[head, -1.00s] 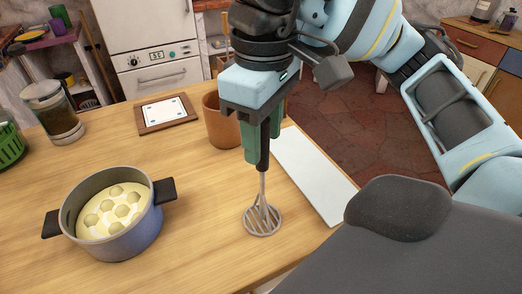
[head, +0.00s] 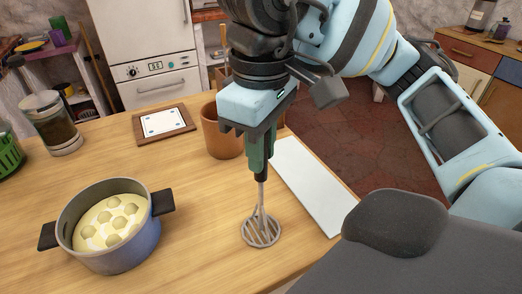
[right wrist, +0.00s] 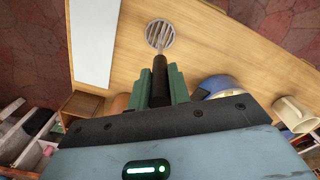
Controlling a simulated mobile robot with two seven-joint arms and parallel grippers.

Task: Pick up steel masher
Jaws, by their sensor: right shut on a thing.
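The steel masher (head: 262,228) hangs upright, head down, with a round slotted steel head and a dark handle. My right gripper (head: 259,165) is shut on its handle, with a green finger on each side. In the right wrist view, the masher's head (right wrist: 160,35) shows beyond my right gripper (right wrist: 159,88), over the wooden counter. I cannot tell whether the head touches the counter. My left gripper is not in view.
A pot (head: 118,252) of pale round pieces in yellowish liquid stands at left. A brown crock (head: 222,140) stands behind my right gripper, and a white board (head: 312,185) lies right of it. A framed card (head: 164,125) and a glass jar (head: 50,125) are farther back.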

